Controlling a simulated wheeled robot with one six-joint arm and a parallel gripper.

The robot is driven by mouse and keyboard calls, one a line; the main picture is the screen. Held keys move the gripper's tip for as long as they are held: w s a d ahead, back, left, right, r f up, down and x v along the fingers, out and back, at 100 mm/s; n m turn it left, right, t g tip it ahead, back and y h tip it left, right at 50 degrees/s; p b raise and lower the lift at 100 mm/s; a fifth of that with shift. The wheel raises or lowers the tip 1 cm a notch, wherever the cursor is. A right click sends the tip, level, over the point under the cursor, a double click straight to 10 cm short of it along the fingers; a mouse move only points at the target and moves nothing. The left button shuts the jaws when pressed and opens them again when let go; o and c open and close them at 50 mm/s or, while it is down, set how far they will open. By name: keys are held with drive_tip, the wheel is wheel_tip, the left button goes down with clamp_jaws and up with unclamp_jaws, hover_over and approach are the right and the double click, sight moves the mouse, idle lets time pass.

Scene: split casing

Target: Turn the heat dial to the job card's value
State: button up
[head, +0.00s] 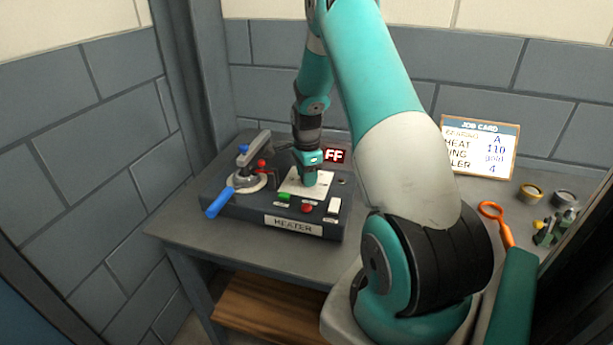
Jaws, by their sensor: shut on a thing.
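The heater (240,216) is a dark box on the bench, labelled HEATER on its front. A white panel (324,186) lies on its top. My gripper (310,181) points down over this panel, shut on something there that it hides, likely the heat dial. The dial's pointer and scale cannot be read.
A clamp-like fixture with a blue handle (219,203) sits on the heater's left. Green (284,197) and red (307,208) buttons and a white switch (334,206) line its front.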

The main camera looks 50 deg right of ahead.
drive_tip(key=shift+d+m, duration=0.15)
drive_tip(key=shift+m, duration=2.05)
drive_tip(key=shift+r, duration=0.1)
drive_tip(key=o, duration=0.9)
drive_tip(key=shift+s, duration=0.1)
drive_tip(key=shift+o, duration=0.2)
drive_tip(key=shift+r, duration=0.15)
wheel_tip(320, 180, up, 17)
drive_tip(key=b, duration=0.2)
drive_tip(key=shift+b, duration=0.35)
